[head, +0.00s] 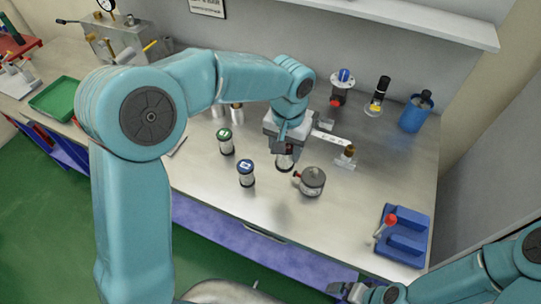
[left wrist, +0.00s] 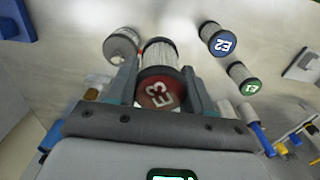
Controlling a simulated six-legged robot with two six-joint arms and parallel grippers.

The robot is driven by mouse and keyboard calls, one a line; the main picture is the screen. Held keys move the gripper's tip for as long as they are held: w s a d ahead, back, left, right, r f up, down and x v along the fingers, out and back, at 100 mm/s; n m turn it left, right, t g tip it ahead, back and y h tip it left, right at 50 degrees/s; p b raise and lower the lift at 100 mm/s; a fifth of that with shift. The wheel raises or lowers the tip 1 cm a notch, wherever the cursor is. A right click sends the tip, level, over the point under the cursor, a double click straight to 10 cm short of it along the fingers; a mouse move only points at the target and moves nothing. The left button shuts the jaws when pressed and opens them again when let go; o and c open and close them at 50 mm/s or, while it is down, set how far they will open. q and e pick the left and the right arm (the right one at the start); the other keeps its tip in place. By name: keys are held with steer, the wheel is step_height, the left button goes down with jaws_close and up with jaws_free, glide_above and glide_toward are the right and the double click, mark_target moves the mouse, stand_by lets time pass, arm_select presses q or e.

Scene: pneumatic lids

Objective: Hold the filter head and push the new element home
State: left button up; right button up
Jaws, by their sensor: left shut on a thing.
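My left gripper (head: 283,150) is shut on the element E3 (head: 285,162), which has a dark red cap. In the left wrist view, E3 (left wrist: 161,92) stands between the two fingers (left wrist: 158,85), its pleated side showing beyond the cap. A grey round body with a small red part (head: 312,181), which looks like the filter head, stands on the bench just right of E3; it also shows in the left wrist view (left wrist: 122,45). My right gripper (head: 350,291) is low at the bottom edge, away from these things; its jaws are too small to read.
Element E2 (head: 246,172), blue-capped, and E1 (head: 226,141), green-capped, stand left of E3. A blue tray with a red-knobbed lever (head: 403,238) is at the right. A brass-topped fitting (head: 347,156) and blue cup (head: 413,114) stand farther back. The front bench is mostly clear.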

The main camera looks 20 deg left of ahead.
arm_select(q)
steer(key=w+d+r, duration=0.4)
steer(key=d+r, duration=0.2)
steer(key=d, duration=0.1)
steer(key=shift+w+d, duration=0.2)
steer(key=shift+d, duration=0.05)
steer(key=shift+r, duration=0.1)
